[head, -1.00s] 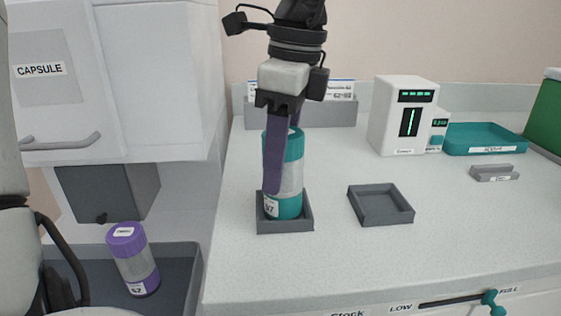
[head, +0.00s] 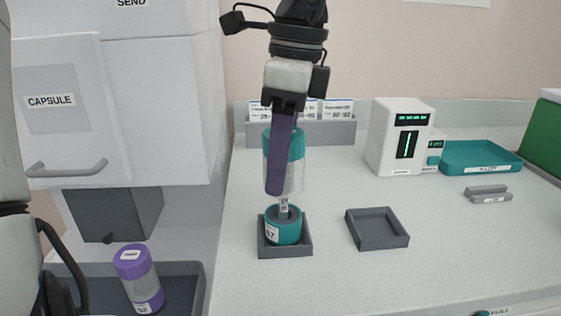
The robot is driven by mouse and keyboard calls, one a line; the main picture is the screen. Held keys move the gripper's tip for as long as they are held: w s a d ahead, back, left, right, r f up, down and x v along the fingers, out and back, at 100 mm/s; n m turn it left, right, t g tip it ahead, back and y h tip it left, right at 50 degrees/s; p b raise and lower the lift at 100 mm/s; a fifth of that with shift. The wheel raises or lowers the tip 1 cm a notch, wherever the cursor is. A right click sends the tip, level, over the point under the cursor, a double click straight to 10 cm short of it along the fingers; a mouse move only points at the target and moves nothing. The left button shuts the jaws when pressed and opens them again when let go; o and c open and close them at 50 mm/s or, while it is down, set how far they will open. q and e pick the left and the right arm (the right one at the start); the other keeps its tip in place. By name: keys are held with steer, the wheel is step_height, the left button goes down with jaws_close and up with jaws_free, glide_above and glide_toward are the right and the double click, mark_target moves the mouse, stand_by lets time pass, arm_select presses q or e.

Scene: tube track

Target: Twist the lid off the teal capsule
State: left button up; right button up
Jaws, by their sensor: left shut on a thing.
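The teal capsule is in two parts. Its teal base (head: 283,231) sits upright in a square grey holder (head: 298,250) on the counter. A small pale vial or stem with a label (head: 283,206) sticks up from the base. My left gripper (head: 279,184) comes down from above and is shut on the lid (head: 297,147), a teal cap with a clear sleeve below it. The lid is upright, straight above the base, and its lower edge is near the top of the stem. The far finger is mostly hidden behind the lid. My right gripper is out of view.
An empty grey square holder (head: 356,235) is to the right. Behind stand a card rack (head: 330,132), a white device (head: 393,150) and a teal tray (head: 470,164). A purple capsule (head: 139,277) stands in a grey bin at lower left, below a white cabinet (head: 120,110).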

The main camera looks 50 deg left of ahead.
arm_select(q)
steer(key=shift+r+p, duration=0.95)
steer(key=shift+r, duration=0.45)
steer(key=shift+r+p, duration=0.8)
steer(key=shift+r, duration=0.15)
steer(key=shift+a+f, duration=0.1)
